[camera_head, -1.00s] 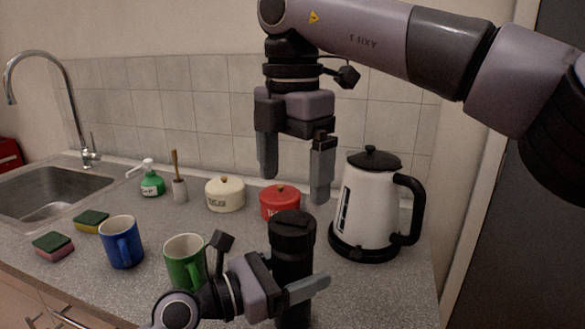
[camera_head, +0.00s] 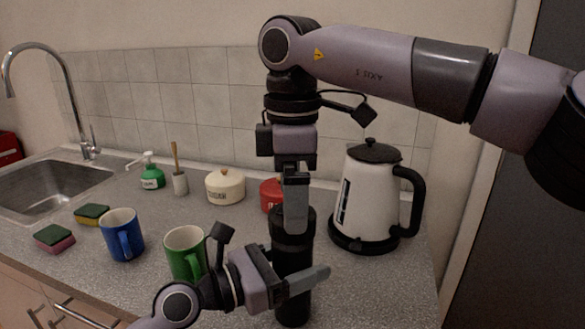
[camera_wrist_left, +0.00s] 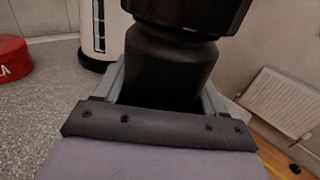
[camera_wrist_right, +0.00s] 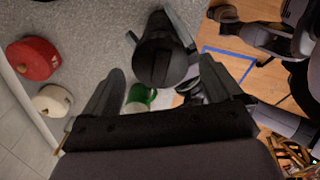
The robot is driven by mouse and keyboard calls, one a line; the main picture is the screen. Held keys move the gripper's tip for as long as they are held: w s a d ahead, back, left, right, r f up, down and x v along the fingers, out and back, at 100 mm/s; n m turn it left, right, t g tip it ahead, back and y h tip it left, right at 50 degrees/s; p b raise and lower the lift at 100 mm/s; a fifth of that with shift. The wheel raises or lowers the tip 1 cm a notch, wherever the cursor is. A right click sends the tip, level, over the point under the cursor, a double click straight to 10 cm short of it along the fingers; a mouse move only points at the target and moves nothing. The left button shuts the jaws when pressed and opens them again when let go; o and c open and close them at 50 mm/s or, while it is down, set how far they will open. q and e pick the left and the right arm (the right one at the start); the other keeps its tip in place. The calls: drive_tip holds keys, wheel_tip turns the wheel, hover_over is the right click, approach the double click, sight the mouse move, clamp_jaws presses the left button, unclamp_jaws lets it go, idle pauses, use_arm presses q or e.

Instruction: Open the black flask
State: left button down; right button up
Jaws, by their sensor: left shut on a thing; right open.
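The black flask (camera_head: 292,262) stands upright near the counter's front, its dark lid at the top. My left gripper (camera_head: 300,281) is shut around its body from the left; the left wrist view shows the flask (camera_wrist_left: 168,68) between the fingers. My right gripper (camera_head: 296,222) points down above the flask, fingers open and in line with each other in the head view, partly covering the lid. In the right wrist view the flask's lid (camera_wrist_right: 160,62) lies just beyond and between the spread fingers. Whether a finger touches the lid I cannot tell.
A white kettle (camera_head: 365,205) stands close to the right, and a red pot (camera_head: 270,194) is just behind the flask. A green mug (camera_head: 184,256) and a blue mug (camera_head: 121,238) stand to the left. A cream pot (camera_head: 225,188) sits farther back.

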drive_tip(key=shift+f, duration=1.65)
